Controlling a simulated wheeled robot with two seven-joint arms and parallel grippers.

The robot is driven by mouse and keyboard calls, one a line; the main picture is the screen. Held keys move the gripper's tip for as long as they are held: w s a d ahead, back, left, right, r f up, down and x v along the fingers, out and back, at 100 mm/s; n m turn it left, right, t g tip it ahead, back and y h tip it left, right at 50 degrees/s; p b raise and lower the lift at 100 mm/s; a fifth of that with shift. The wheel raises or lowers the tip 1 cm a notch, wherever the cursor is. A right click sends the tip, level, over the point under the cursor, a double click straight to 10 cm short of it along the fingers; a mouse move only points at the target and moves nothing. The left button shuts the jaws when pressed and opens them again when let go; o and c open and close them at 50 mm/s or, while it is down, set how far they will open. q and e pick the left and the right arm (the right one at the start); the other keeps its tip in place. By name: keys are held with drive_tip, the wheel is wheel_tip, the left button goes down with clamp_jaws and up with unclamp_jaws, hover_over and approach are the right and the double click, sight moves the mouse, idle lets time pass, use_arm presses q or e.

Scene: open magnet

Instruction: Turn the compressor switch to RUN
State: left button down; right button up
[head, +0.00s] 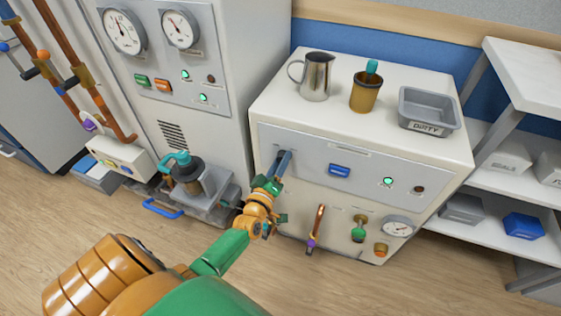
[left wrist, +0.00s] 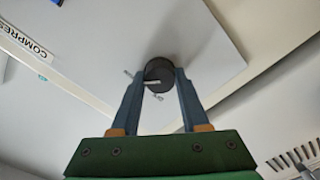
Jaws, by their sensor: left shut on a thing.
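The compressor switch is a round dark knob (left wrist: 160,72) on the pale panel, seen in the left wrist view. A thin white line shows on the knob, with small light marks on the panel beside it. I cannot read any RUN mark. My left gripper (left wrist: 158,78) is shut on the knob, one blue-grey finger on each side. In the head view my left gripper (head: 285,160) reaches the upper left of the grey front panel (head: 310,165) of the white cabinet, and its fingers hide the knob. My right gripper is not in view.
A metal pitcher (head: 317,78), a brown cup (head: 364,94) and a grey tray (head: 428,108) stand on the cabinet top (head: 290,98). A blue button (head: 339,171) and a lit green lamp (head: 388,181) are on the panel. Shelves (head: 500,165) stand at right.

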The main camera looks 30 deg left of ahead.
use_arm(q)
drive_tip(key=shift+c, duration=2)
unclamp_jaws()
drive_tip(key=p+v, duration=0.1)
drive_tip(key=v, duration=0.6)
drive_tip(key=shift+p, duration=0.35)
